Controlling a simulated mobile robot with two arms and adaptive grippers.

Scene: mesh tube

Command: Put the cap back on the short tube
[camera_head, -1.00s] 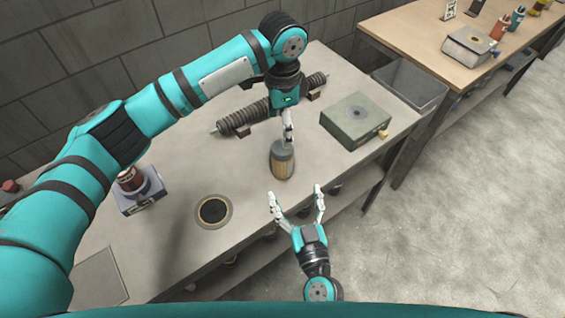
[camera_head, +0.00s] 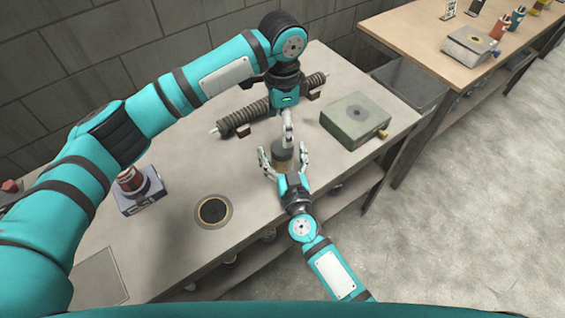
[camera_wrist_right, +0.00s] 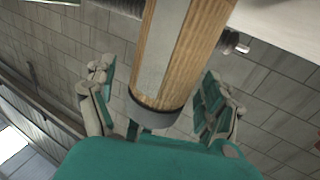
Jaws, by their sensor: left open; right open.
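The short tube (camera_head: 283,160) is upright at the bench's front edge, with light wooden sides and a grey upper end. In the right wrist view the tube (camera_wrist_right: 182,50) shows wooden strips, a grey strip and a dark grey ring at its near end. My left gripper (camera_head: 288,140) is open and points down at the tube's top; contact is unclear. My right gripper (camera_head: 283,152) is open, with one finger on each side of the tube; in its wrist view both fingers (camera_wrist_right: 157,72) look clear of it. I cannot tell a separate cap from the grey top.
A green box (camera_head: 342,122) with a dark disc stands right of the tube. A long ribbed tube (camera_head: 240,117) lies behind. A purple box (camera_head: 140,198) with a red can (camera_head: 130,179) is at left. A dark round plate (camera_head: 213,211) lies on the bench (camera_head: 170,250), which has bare room around it.

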